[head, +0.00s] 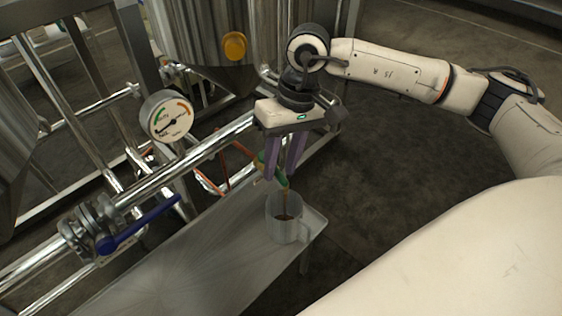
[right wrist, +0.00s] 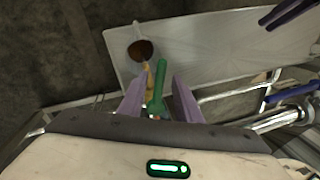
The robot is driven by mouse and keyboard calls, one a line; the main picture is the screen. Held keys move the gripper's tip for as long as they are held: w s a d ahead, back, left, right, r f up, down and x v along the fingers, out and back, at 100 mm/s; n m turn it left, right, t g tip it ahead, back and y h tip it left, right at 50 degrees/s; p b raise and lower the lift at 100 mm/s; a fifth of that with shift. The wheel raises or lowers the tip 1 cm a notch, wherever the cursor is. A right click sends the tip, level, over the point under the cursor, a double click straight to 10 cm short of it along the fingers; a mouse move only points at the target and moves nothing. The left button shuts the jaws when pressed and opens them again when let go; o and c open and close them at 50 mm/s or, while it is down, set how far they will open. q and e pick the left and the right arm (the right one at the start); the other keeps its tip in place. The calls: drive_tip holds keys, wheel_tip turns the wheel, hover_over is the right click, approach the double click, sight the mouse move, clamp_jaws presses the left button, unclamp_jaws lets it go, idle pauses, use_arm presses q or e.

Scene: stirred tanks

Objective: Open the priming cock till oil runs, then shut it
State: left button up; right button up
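The priming cock, with a green handle (head: 281,180) and brass body, sits above a metal mug (head: 287,229). A thin amber-brown streak runs from its spout into the mug, and dark brown oil (right wrist: 141,50) lies inside. My right gripper (head: 283,174) points down with its purple fingers apart, one on each side of the cock. In the right wrist view the green handle (right wrist: 157,90) stands between the fingers with narrow gaps showing; the gripper looks open.
The mug stands on a narrow metal bench (head: 190,265). A pipe with a dial gauge (head: 168,116) and a blue-levered valve (head: 140,225) runs along the left side. Steel tanks (head: 200,40) stand behind. The floor right of the bench is clear.

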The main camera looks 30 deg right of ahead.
use_arm(q)
drive_tip(key=shift+a+r+p, duration=0.35)
drive_tip(key=shift+r+p, duration=0.2)
drive_tip(key=shift+p, duration=0.45)
use_arm(e)
wheel_tip(320, 180, up, 10)
drive_tip(key=d, duration=0.2)
drive_tip(key=shift+s, duration=0.1)
